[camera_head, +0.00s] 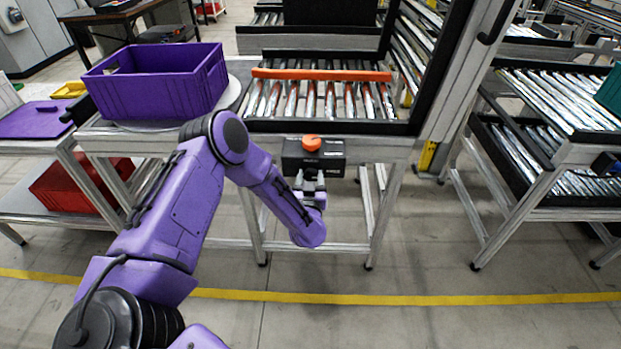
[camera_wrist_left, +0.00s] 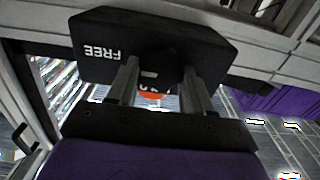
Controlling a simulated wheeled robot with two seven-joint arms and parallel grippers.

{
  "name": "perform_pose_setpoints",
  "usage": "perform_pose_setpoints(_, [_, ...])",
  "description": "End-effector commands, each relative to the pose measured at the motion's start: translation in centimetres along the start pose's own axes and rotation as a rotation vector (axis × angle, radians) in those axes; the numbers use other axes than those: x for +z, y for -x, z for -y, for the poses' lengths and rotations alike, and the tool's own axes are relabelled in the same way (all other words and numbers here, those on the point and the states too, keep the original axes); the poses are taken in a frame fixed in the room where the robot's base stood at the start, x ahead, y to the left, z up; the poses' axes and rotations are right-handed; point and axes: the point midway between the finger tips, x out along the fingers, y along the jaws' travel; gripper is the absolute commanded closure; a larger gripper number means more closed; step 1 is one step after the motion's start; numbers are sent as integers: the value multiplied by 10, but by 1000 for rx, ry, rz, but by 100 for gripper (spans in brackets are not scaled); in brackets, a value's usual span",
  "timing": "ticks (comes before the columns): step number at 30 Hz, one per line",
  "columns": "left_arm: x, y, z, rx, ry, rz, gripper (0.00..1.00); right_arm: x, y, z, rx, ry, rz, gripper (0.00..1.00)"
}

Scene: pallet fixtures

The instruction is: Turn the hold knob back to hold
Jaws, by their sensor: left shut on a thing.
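The black control box (camera_head: 328,158) is fixed to the front rail of the roller table, with a round orange cap (camera_head: 311,142) on top. In the left wrist view the box (camera_wrist_left: 100,35) appears upside down, with the white word FREE to the left of my fingers. My left gripper (camera_head: 311,180) is at the front of the box. In the left wrist view its fingers (camera_wrist_left: 160,85) are either side of the dark hold knob (camera_wrist_left: 154,62), which has a small white mark. They are shut on it and hide much of it. The knob's exact angle is unclear. My right gripper is not in view.
A purple crate (camera_head: 150,85) stands on the table left of the rollers. An orange bar (camera_head: 320,74) lies across the rollers. A dark upright frame (camera_head: 448,70) rises on the right. The floor in front of the table is clear.

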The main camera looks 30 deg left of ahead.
Motion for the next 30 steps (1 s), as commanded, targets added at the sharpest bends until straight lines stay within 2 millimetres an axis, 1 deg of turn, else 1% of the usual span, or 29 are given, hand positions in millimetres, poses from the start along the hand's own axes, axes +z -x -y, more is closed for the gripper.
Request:
perform_pose_setpoints(5, [1,0,0,2,39,0,80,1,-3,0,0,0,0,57])
perform_pose_setpoints(11, [2,0,0,1,154,-1,80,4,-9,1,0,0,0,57])
perform_pose_setpoints(30, [4,0,3,2,749,1,80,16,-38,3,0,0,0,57])
